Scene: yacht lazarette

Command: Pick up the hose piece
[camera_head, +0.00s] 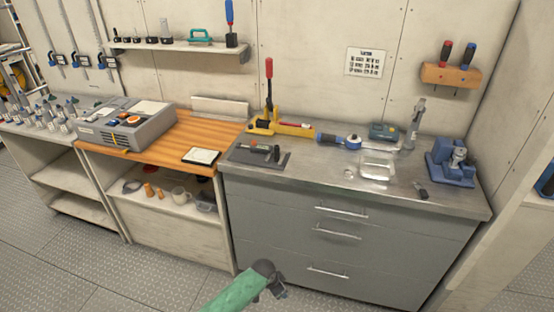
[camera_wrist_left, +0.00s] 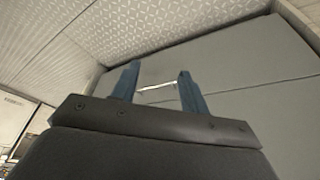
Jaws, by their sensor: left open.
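A short dark piece (camera_head: 275,154), which may be the hose piece, lies on a dark grey mat (camera_head: 245,158) at the left end of the steel worktop. It is too small to identify for certain. A slim tool with an orange part (camera_head: 255,147) lies beside it on the mat. My left gripper (camera_head: 279,291) is low in front of the grey drawers, below the worktop and apart from the mat. In the left wrist view its two blue fingers (camera_wrist_left: 158,85) are spread, with nothing between them. My right gripper is not in view.
The steel worktop (camera_head: 322,185) also bears a yellow tool with a red handle (camera_head: 268,95), a blue-ended tool (camera_head: 338,141), a clear tray (camera_head: 377,167) and a blue vise-like device (camera_head: 452,163). Drawer handles (camera_head: 338,231) stick out near my gripper. The worktop's front middle is clear.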

